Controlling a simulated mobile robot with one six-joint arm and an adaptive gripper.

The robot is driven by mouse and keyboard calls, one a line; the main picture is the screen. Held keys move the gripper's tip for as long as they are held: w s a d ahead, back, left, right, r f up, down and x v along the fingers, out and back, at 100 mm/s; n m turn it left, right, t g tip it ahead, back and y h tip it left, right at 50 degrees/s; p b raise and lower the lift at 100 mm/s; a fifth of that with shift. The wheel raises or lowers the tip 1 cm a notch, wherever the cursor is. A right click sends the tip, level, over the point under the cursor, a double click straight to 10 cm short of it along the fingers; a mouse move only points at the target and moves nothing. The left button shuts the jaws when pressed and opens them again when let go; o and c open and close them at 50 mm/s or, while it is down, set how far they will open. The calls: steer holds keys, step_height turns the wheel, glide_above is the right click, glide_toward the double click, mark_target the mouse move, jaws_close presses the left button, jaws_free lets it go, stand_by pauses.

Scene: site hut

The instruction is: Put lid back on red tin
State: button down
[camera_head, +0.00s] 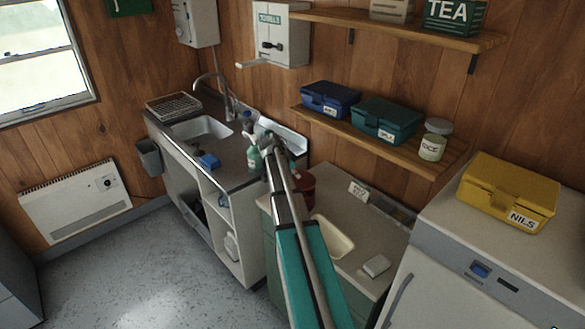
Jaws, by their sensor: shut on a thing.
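The red tin (306,188) is a dark red container on the worktop, just right of my arm. My arm hides its left part, and I cannot make out whether a lid is on it. My arm runs up from the bottom middle to a cluster of grey joints in front of the sink counter. No separate lid of the red tin can be picked out.
A green bottle (254,159) stands left of my arm on the sink counter. A cream basin (333,237) and a pale block (376,266) are on the worktop. Shelves with boxes overhang the back, and a yellow box (509,191) tops the white appliance (440,287).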

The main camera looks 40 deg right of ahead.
steer(key=shift+w+r+m+h, duration=0.1)
steer(key=shift+r+m+h, duration=0.85)
steer(key=shift+r, duration=0.35)
steer(key=shift+f, duration=0.15)
steer(key=shift+f+b, duration=2.95)
steer(key=shift+f, duration=0.1)
steer(key=shift+f, duration=0.2)
stand_by(0.4)
steer(key=shift+c, duration=2.2)
jaws_free()
steer(key=shift+o, duration=0.2)
